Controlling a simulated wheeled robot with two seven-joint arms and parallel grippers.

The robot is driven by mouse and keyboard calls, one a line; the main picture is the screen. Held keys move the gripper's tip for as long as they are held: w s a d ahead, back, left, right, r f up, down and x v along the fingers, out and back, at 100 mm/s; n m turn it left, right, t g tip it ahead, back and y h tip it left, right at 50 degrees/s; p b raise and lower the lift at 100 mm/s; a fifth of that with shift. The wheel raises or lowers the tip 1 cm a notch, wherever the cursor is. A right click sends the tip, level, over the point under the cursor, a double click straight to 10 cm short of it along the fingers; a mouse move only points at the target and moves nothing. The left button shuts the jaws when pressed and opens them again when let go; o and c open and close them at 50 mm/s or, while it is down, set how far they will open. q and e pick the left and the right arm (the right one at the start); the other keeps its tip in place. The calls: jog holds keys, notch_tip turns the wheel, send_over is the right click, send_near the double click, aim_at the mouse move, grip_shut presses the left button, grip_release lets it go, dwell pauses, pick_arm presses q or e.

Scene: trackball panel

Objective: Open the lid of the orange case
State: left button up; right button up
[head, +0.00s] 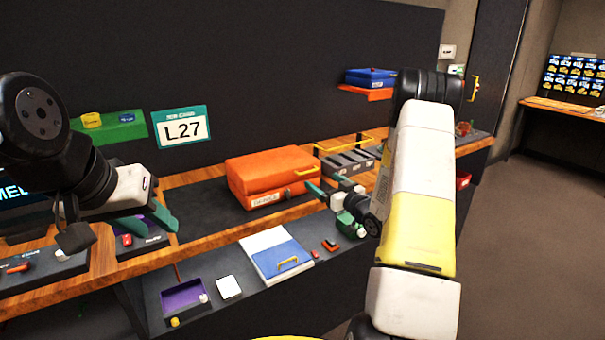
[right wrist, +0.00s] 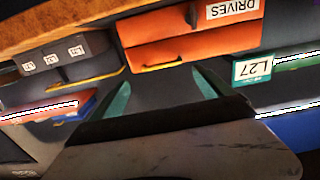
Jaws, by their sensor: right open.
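The orange case (head: 265,170) sits closed on the dark mat of the bench. A yellow handle (head: 306,171) is on the right part of its lid, and a label is on its lower front. In the right wrist view the orange case (right wrist: 180,52) appears upside down, labelled DRIVES, ahead of the fingers. My right gripper (head: 329,189) is open and empty, just right of the case near its handle. Its two teal fingers are spread apart in the right wrist view (right wrist: 162,92). My left gripper (head: 150,222) looks open and empty, left of the case above the bench front.
A white and blue binder (head: 268,245), a purple tray (head: 183,296) and a white block (head: 229,287) lie on the lower front ledge. A grey slotted rack (head: 348,162) stands right of the case. An L27 sign (head: 181,127) and a green shelf (head: 112,128) are behind at left.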

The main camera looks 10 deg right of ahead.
jog(key=x, duration=0.7)
jog(key=shift+w+a, duration=0.15)
jog(key=shift+w, duration=0.15)
jog(key=shift+f, duration=0.1)
jog(key=shift+c, duration=0.2)
